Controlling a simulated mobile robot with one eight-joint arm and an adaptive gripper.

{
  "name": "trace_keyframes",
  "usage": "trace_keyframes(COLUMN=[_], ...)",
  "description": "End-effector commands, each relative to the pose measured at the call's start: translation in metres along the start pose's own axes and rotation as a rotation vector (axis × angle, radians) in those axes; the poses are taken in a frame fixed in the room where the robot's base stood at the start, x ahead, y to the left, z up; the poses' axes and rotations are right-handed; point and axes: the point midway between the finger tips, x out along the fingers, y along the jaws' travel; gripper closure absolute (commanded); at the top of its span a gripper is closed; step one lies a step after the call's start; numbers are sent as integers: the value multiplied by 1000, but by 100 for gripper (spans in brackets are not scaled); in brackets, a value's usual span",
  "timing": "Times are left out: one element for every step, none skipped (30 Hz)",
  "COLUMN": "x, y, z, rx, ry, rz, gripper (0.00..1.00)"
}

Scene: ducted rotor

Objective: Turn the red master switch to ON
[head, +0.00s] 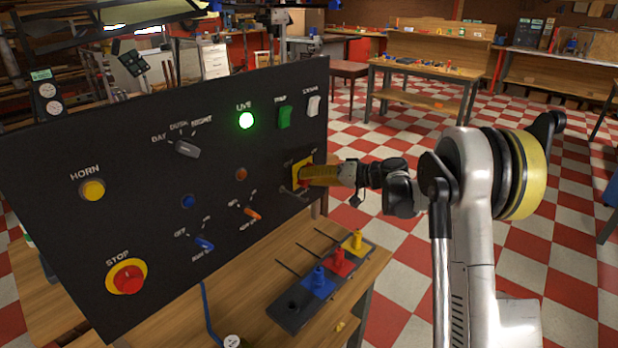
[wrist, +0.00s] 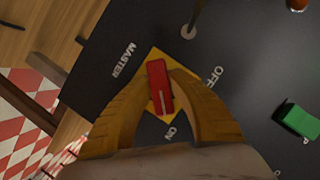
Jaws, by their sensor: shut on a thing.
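The master switch is a red bar handle (wrist: 158,84) on a yellow plate (wrist: 150,57), set in a dark panel. Its white line is at the handle's lower end in the wrist view, pointing roughly at the ON label (wrist: 171,133). The OFF label (wrist: 216,76) lies to the upper right, away from that line. My gripper (wrist: 161,88) has its yellow fingers shut on the red handle, one on each side. In the head view my gripper (head: 312,174) reaches the panel from the right and covers most of the switch (head: 305,162).
A tray with coloured plugs (head: 318,283) sits on the bench below. Checkered floor is open at right.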

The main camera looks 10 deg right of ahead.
Motion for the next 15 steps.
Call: trace_keyframes(x=[1, 1, 1, 1, 0, 0, 0, 0, 0, 0, 0, 0, -1, -3, -6], y=[-1, -1, -1, -1, 0, 0, 0, 0, 0, 0, 0, 0, 0, 0, 0], z=[0, 0, 0, 0, 0, 0, 0, 0, 0, 0, 0, 0, 0, 0, 0], rx=[0, 0, 0, 0, 0, 0, 0, 0, 0, -1, -1, -1, -1, -1, 0], ry=[0, 0, 0, 0, 0, 0, 0, 0, 0, 0, 0, 0, 0, 1, 1], rz=[-1, -1, -1, -1, -1, -1, -1, -1, 0, 0, 0, 0, 0, 0, 1], gripper=[100, 72, 60, 55, 55, 55, 55, 55, 55, 55, 55, 55, 55, 55, 55])
